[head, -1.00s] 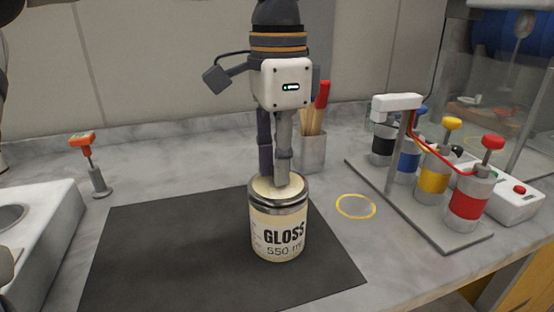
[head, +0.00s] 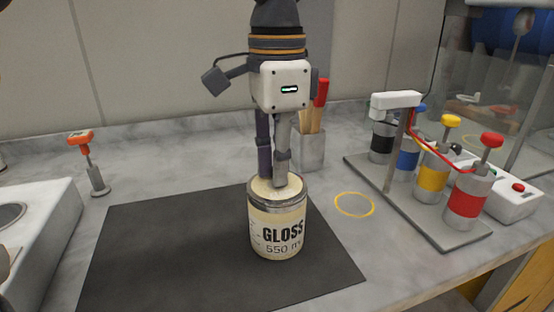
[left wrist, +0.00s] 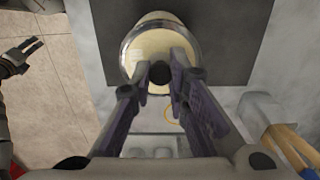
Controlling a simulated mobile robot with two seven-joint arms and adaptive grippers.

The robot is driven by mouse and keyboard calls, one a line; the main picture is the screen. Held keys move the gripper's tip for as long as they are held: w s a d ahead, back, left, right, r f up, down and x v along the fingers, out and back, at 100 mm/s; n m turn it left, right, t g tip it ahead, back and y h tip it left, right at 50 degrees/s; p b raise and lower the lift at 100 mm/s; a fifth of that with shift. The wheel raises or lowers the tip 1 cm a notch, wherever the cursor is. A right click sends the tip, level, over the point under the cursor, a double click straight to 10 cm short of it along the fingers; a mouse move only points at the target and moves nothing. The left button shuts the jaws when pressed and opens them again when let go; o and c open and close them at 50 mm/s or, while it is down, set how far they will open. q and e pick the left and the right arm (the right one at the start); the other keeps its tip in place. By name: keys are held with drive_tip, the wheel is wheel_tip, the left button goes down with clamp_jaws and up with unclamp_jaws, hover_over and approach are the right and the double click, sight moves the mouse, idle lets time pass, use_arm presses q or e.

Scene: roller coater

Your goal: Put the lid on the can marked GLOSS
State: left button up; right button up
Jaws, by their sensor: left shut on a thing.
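The cream can marked GLOSS (head: 277,236) stands upright on the dark mat (head: 140,250). A cream lid with a metal rim (head: 258,189) lies level at the can's top; it also shows in the left wrist view (left wrist: 140,50). My left gripper (head: 276,182) points straight down over the can. It is shut on the lid's small dark knob (left wrist: 160,72), and the fingers mostly hide that knob in the head view. I see no clear gap between lid and can, but cannot tell how firmly it sits. My right gripper (left wrist: 30,50) shows open and empty, above the floor.
A yellow ring (head: 354,204) is marked on the counter right of the mat. Behind it stand a holder with sticks (head: 310,148) and a rack of coloured cylinders (head: 433,180). An orange-topped tool (head: 88,165) stands at left. The mat around the can is clear.

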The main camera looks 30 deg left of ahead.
use_arm(q)
drive_tip(key=o, duration=0.9)
drive_tip(key=shift+o, duration=0.3)
drive_tip(key=o, duration=0.4)
drive_tip(key=shift+o, duration=0.2)
drive_tip(key=shift+r, duration=3.55)
drive_tip(key=shift+c, duration=0.6)
